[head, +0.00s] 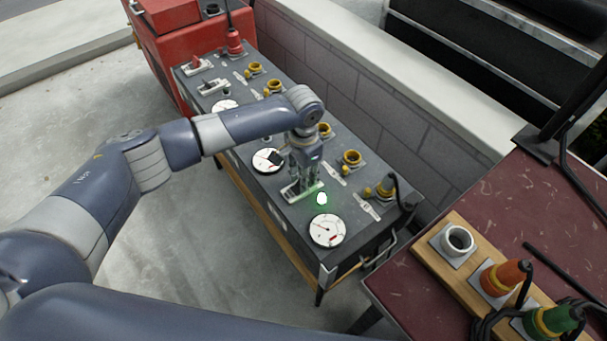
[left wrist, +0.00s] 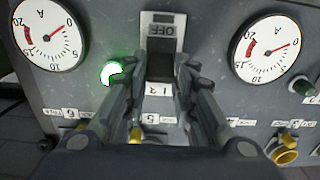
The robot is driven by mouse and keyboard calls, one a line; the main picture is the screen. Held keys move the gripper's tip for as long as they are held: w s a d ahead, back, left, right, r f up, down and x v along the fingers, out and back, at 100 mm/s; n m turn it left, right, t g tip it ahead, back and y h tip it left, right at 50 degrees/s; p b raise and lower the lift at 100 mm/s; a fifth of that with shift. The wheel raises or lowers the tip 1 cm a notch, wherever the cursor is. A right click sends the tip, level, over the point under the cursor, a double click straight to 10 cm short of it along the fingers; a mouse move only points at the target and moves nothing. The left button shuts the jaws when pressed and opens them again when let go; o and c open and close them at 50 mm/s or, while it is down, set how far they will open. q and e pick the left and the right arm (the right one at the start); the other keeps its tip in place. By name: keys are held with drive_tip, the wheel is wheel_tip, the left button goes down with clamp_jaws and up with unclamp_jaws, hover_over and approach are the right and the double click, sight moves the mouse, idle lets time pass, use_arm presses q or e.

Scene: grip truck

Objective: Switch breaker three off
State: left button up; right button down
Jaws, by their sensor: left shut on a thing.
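The grey breaker panel (head: 262,212) lies under my left arm, with several switches, gauges and yellow-rimmed sockets on it. My left gripper (head: 301,181) reaches down onto the breaker switch (head: 292,194) nearest the panel's front end. In the left wrist view, my left gripper (left wrist: 160,78) is shut on the switch lever, which the fingers largely hide. The switch plate (left wrist: 163,20) shows an upside-down OFF label beyond the fingers. A lit green lamp (head: 321,199) glows beside this switch; it also shows in the left wrist view (left wrist: 112,74). My right gripper is not in view.
A white gauge (head: 327,230) sits in front of the switch, another (head: 268,160) behind it. Two more switches, one with a red lever (head: 196,64), are farther back. A stone wall (head: 350,100) runs along the right. A red table (head: 400,282) holds plugs.

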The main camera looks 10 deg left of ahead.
use_arm(q)
drive_tip(key=shift+s+a+r+p, duration=0.1)
drive_tip(key=shift+r+p, duration=0.05)
drive_tip(key=shift+p, duration=0.35)
drive_tip(key=t+h+p, duration=0.1)
drive_tip(key=p, duration=0.1)
drive_tip(key=s+a+t+h+p, duration=0.1)
drive_tip(key=p, duration=0.1)
drive_tip(key=shift+r, duration=0.15)
drive_tip(key=shift+s+t+h+p, duration=0.15)
drive_tip(key=shift+t+h+p, duration=0.15)
drive_tip(key=shift+p, duration=0.05)
drive_tip(key=shift+s+a+f+t+h+p, duration=0.2)
drive_tip(key=shift+a+t+h+p, duration=0.1)
drive_tip(key=shift+t+h, duration=0.2)
drive_tip(key=shift+s+a+f+t+h, duration=0.1)
drive_tip(key=shift+s+a+t+h, duration=0.15)
drive_tip(key=shift+t+h, duration=0.45)
drive_tip(key=o, duration=1.1)
drive_tip(key=shift+c, duration=0.2)
